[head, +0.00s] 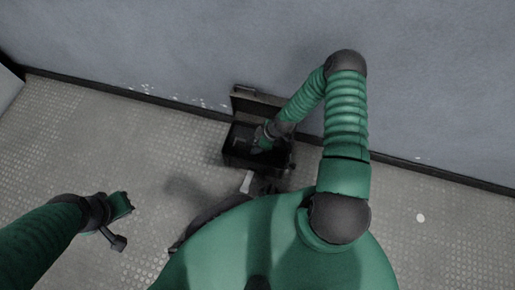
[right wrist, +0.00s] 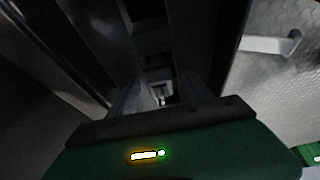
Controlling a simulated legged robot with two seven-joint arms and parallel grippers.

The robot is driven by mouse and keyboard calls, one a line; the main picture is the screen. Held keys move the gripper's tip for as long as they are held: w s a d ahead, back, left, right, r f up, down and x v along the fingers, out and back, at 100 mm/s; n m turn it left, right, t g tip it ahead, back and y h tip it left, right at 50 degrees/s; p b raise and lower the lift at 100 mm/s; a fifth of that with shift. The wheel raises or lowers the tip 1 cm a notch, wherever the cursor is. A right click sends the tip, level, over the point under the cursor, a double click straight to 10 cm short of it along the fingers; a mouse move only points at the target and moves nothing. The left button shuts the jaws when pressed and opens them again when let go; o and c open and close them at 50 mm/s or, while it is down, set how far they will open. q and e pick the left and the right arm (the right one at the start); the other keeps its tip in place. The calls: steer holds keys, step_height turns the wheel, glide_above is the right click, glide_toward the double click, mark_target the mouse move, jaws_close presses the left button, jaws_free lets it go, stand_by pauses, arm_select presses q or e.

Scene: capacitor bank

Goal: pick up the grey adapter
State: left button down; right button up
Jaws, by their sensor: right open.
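An open dark case (head: 228,159) stands on the floor by the wall, its lid tipped back. My right arm reaches down to it, and my right gripper (head: 259,145) is inside or just over its opening, with open jaws. In the right wrist view, a small light-grey piece (right wrist: 160,93) shows between the fingers, apparently deeper in the case; it may be the grey adapter, but it is too small and dark to be sure. A faint grey shape (head: 239,141) also shows in the case. My left gripper (head: 122,206) hangs over the floor at left, away from the case.
The case lid (head: 262,106) stands up between the case and the wall (head: 180,50). The case's dark walls closely surround the right gripper. The tiled floor (head: 100,130) is clear on the left. A pale handle-like part (right wrist: 272,43) shows in the right wrist view.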

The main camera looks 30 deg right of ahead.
steer(key=shift+r, duration=0.1)
jaws_close()
stand_by(0.3)
